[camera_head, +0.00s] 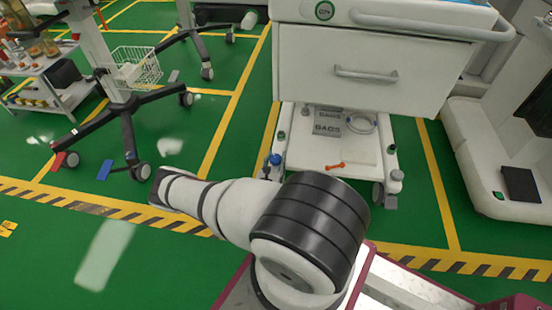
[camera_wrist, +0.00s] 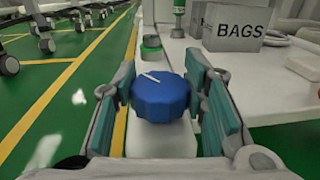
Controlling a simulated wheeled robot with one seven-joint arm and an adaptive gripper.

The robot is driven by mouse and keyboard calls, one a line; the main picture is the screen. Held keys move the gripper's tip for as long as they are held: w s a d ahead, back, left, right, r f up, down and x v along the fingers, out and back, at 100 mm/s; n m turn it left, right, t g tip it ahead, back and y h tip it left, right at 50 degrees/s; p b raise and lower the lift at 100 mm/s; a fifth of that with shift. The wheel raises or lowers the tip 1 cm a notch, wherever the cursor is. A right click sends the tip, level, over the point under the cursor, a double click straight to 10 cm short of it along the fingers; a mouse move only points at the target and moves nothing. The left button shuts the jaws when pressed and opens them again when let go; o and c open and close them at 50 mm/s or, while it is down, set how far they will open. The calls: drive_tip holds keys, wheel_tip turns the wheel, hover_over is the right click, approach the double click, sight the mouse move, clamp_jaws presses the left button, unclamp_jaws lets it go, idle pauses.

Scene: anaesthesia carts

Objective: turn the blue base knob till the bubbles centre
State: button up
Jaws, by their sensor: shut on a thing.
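The blue base knob (camera_wrist: 161,97) is round with a ridged rim and a white mark on top, in the middle of the wrist view. It also shows small in the head view (camera_head: 275,159), at the cart base's front left corner. My gripper (camera_wrist: 160,88) has its teal-padded fingers on both sides of the knob and is shut on it. A small green-topped round fitting (camera_wrist: 151,46) sits behind the knob; I cannot tell whether it is a bubble level. No bubbles can be made out in either view.
The cart base (camera_head: 340,165) carries a grey box marked BAGS (camera_wrist: 235,25) and an orange item (camera_head: 328,165). The drawer (camera_head: 365,70) overhangs it. A wheeled stand (camera_head: 125,95) is at left. Green floor between them is open.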

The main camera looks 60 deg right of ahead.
sight(276, 158)
drive_tip(key=n+t+y+b, duration=0.1)
drive_tip(key=t, duration=0.1)
drive_tip(key=n+t+y+b, duration=0.1)
drive_tip(key=n+t, duration=0.1)
drive_tip(key=t, duration=0.1)
drive_tip(key=shift+s+f+n, duration=0.1)
drive_tip(key=shift+n, duration=0.2)
drive_tip(key=n+t+y, duration=0.4)
drive_tip(key=t+y, duration=0.1)
drive_tip(key=y, duration=0.1)
drive_tip(key=shift+n, duration=0.3)
drive_tip(key=shift+w+a, duration=0.1)
drive_tip(key=shift+w, duration=0.1)
drive_tip(key=o, duration=1.2)
drive_tip(key=shift+c, duration=0.2)
drive_tip(key=shift+r, duration=0.2)
wheel_tip(276, 158, up, 10)
drive_tip(key=shift+f, duration=0.1)
